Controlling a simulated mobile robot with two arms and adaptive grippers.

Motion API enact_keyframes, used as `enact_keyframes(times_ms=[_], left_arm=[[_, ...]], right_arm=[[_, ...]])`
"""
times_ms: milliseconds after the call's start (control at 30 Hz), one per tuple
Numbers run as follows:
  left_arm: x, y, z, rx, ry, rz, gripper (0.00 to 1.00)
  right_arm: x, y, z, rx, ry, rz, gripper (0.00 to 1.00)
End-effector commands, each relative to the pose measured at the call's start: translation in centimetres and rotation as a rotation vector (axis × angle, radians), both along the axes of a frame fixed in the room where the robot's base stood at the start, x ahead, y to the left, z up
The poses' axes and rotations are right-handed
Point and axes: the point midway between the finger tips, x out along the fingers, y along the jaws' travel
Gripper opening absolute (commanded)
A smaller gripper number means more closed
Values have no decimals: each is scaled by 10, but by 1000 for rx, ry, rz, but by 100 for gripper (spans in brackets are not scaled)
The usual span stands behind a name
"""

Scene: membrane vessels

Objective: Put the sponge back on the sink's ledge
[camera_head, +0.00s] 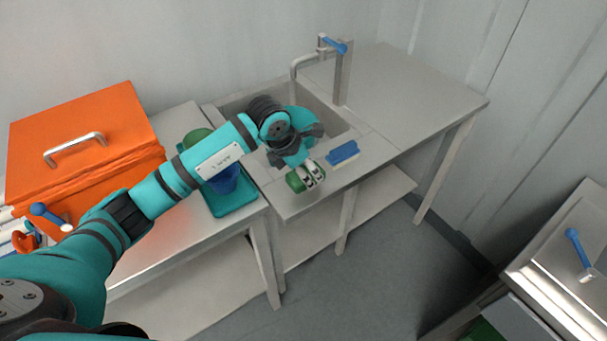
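The green sponge (295,182) is at the sink's front ledge (290,207), near its left end. My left gripper (311,177) reaches over the sink from the left, with its pale and black fingertips right at the sponge. They cover part of it. I cannot tell whether the fingers are closed on the sponge or just apart from it, nor whether the sponge rests fully on the ledge. The sink basin (236,103) is partly hidden behind my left arm. My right gripper is not in view.
A blue brush (343,152) lies on the ledge just right of the sponge. A faucet (340,75) stands behind the basin. The steel counter (415,85) on the right is clear. A teal tray (231,204) with a blue cup (224,181) and an orange box (85,140) are at left.

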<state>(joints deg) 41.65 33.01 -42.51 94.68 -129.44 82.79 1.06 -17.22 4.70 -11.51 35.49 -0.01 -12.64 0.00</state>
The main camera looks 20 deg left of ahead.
Motion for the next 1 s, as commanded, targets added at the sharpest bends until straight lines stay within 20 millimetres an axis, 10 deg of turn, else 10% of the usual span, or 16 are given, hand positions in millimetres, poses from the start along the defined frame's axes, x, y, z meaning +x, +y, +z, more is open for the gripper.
enact_keyframes(times_ms=[633,667,700,1000], left_arm=[[4,5,-39,1,1,2,21],[4,5,-38,1,1,2,55],[4,5,-37,0,1,2,60],[4,5,-37,0,1,2,74]], right_arm=[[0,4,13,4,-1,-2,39],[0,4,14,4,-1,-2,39],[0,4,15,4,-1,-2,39],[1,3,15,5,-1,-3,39]])
